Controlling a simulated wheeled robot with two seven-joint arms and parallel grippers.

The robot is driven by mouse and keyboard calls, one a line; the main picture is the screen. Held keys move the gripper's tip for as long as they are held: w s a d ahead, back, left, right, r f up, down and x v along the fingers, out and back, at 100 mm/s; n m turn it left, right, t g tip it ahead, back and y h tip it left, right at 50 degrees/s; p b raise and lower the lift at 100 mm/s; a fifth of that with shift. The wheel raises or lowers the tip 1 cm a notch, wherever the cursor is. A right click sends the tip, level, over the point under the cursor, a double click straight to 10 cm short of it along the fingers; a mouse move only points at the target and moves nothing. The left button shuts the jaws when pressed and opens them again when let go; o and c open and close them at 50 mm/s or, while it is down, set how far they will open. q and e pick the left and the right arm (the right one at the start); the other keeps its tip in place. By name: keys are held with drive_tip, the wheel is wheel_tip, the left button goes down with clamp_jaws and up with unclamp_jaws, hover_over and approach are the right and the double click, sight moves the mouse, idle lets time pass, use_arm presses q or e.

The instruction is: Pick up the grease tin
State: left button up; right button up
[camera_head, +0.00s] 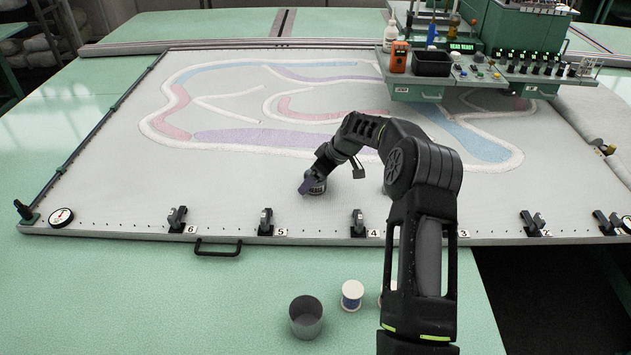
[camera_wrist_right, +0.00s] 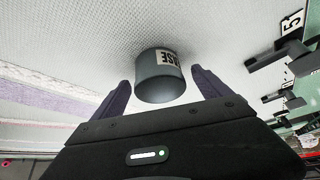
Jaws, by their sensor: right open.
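The grease tin (camera_wrist_right: 158,82) is a dark grey cylinder with a white label, part of its lettering readable, in the right wrist view. It stands on the pale backing cloth, between the two purple fingers of my right gripper (camera_wrist_right: 160,84). The fingers are open, one on each side, with a visible gap to the tin. In the head view my right gripper (camera_head: 312,186) is low over the cloth's front middle, and there it and the tin are small and hard to separate. My left gripper is not in view.
Black clamps (camera_head: 266,222) with number tags line the frame's front edge. A grey cup (camera_head: 306,317) and a white spool (camera_head: 352,295) stand on the green table in front. The tufting gantry (camera_head: 480,75) with a black bin (camera_head: 432,63) is at the back right. Cloth left of the gripper is clear.

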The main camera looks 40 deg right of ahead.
drive_tip(key=shift+w+f, duration=0.1)
drive_tip(key=shift+f, duration=0.05)
idle(0.5)
drive_tip(key=c, duration=1.6)
wheel_tip(320, 180, up, 10)
drive_tip(key=p, duration=0.3)
drive_tip(key=shift+p, duration=0.3)
